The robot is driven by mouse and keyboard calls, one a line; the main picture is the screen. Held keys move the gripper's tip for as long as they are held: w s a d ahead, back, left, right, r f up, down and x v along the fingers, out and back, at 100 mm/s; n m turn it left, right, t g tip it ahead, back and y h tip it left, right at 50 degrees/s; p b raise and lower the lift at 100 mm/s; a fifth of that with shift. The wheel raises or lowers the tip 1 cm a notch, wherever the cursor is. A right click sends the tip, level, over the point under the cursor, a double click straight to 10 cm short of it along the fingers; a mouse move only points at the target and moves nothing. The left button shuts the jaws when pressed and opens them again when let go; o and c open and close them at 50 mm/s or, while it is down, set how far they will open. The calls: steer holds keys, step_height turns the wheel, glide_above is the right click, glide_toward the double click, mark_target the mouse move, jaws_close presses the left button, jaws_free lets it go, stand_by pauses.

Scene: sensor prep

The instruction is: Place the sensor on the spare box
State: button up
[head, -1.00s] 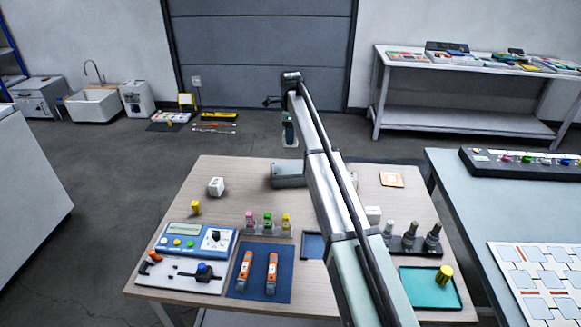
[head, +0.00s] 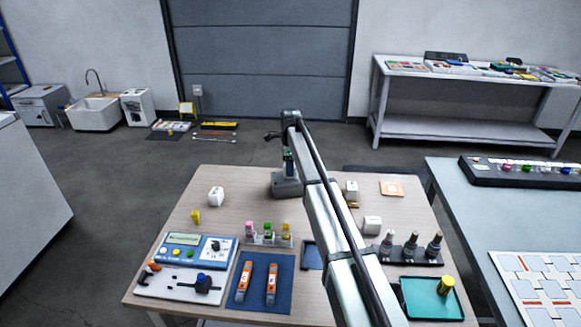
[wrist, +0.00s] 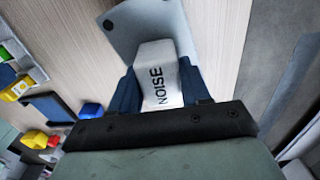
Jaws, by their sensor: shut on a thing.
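There my gripper (head: 289,170) is low over that box. The sensor is hard to make out in the head view, and whether it touches the box cannot be told. No label marks the spare box.
White blocks stand at the left (head: 216,197), back right (head: 351,190) and right (head: 373,225). A rack of coloured vials (head: 268,238), a blue mat (head: 259,290), a meter (head: 198,248) and a teal tray (head: 432,299) fill the front. My arm hides the middle.

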steer(key=shift+f, duration=0.1)
steer(key=o, duration=1.1)
step_height(320, 180, up, 12)
steer(key=shift+r, duration=0.15)
